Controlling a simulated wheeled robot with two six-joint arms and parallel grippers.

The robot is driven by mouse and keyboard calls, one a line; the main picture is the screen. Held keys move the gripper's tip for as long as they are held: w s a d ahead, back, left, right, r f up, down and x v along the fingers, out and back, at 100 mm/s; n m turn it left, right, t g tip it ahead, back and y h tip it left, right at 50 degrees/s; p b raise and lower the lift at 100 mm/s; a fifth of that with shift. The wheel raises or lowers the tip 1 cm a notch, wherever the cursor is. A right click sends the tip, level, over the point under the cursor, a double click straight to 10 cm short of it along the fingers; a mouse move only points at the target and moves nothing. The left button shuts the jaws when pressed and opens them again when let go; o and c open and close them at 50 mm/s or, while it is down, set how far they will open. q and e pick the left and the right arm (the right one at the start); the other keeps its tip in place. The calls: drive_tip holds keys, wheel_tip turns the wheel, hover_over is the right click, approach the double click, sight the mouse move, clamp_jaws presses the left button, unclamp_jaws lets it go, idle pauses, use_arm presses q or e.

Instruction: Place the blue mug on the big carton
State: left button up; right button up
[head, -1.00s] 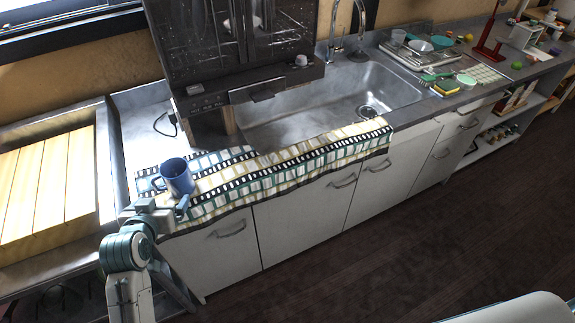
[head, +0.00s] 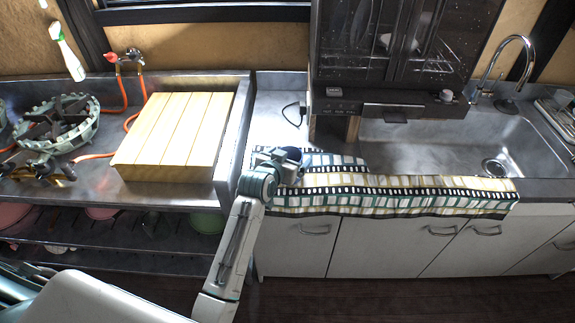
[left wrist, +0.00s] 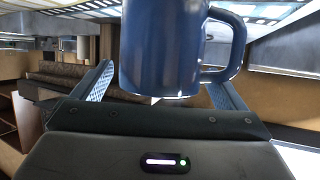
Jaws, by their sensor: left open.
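The blue mug (left wrist: 170,50) stands between the two spread fingers of my left gripper (left wrist: 163,92) in the left wrist view, its handle toward the right. The fingers are open; I cannot tell whether they touch it. In the head view the mug (head: 291,152) is mostly hidden behind my left gripper (head: 286,164), at the left end of the patterned cloth (head: 390,192) on the counter. I see no big carton in these frames. My right gripper is not in view.
A slatted wooden block (head: 178,130) lies on the lower metal counter at left, near a green-grey ring-shaped burner (head: 52,125) with orange hoses. A dark glass-fronted cabinet (head: 390,50) stands behind the cloth. The sink (head: 465,145) is at right.

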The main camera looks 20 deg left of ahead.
use_arm(q)
drive_tip(key=shift+x, duration=1.2)
drive_tip(key=shift+s, duration=0.1)
drive_tip(key=c, duration=1.2)
drive_tip(key=shift+c, duration=0.2)
